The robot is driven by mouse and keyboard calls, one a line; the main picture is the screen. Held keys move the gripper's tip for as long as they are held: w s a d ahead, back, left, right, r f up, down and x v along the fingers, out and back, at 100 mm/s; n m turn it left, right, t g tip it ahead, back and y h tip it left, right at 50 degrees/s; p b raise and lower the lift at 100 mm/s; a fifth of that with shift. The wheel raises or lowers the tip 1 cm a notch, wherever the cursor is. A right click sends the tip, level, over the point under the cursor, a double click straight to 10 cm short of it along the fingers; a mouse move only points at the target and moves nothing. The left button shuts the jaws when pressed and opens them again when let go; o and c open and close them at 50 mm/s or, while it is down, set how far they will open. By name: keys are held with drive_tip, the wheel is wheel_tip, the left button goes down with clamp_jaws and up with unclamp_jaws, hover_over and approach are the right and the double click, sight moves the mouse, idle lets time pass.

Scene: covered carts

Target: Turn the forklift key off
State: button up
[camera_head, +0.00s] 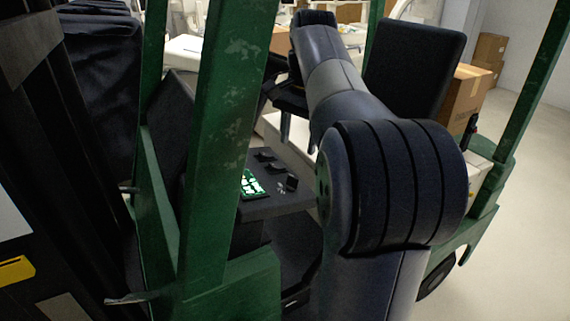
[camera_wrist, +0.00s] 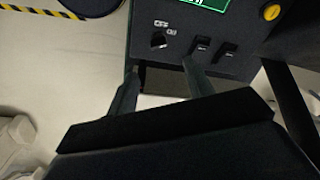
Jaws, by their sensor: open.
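The forklift's dark control panel (camera_head: 285,205) shows in the head view between the green posts; it also shows in the wrist view (camera_wrist: 228,70). In the wrist view, the small dark key switch (camera_wrist: 158,40) sits on the panel beside white OFF and ON labels. Its exact angle is hard to read. My gripper (camera_wrist: 160,70) is open and empty, its two fingers apart and pointing at the panel. The key switch lies just beyond the fingertips, between their lines, apart from both fingers as far as I can tell. In the head view my arm hides part of the panel.
Two black rocker switches (camera_wrist: 213,48) sit right of the key, with a yellow button (camera_wrist: 271,12) further right. A green post (camera_head: 222,130) stands left of the panel. The black seat (camera_head: 415,68) and cardboard boxes (camera_head: 468,95) are behind my arm.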

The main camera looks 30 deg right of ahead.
sight(294, 177)
drive_tip(key=f, duration=1)
drive_tip(key=shift+w+a+f, duration=0.15)
drive_tip(key=shift+w+a, duration=0.15)
drive_tip(key=shift+w, duration=0.05)
drive_tip(key=shift+c, duration=0.2)
drive_tip(key=c, duration=1)
drive_tip(key=shift+o, duration=0.2)
